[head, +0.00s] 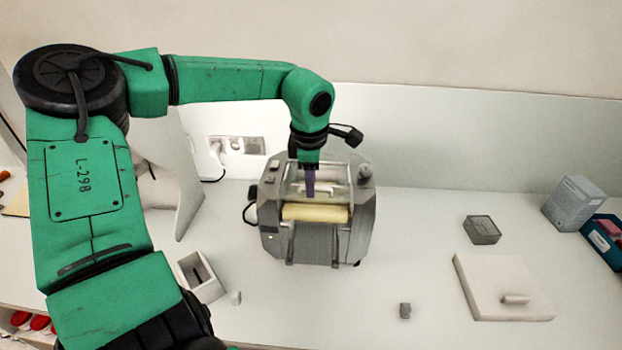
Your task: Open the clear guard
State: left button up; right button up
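The grey mill (374,215) stands on the white bench near the middle of the head view, with pale yellow rollers (316,212) at its front. The clear guard (335,188) is a see-through frame on top of the mill, above and behind the rollers. My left gripper (310,188) points down over the guard, its purple fingers at or just above it. I cannot tell whether they touch it or whether they are open or shut. My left arm and wrist hide part of the mill's back. My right gripper is not in view.
A white open box (204,284) and a small pale piece (236,298) lie left of the mill. The bench just right of the mill is clear.

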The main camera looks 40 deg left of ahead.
pick_arm(q)
grip_shut()
jog(key=shift+w+a+f, duration=0.1)
dwell(1.1)
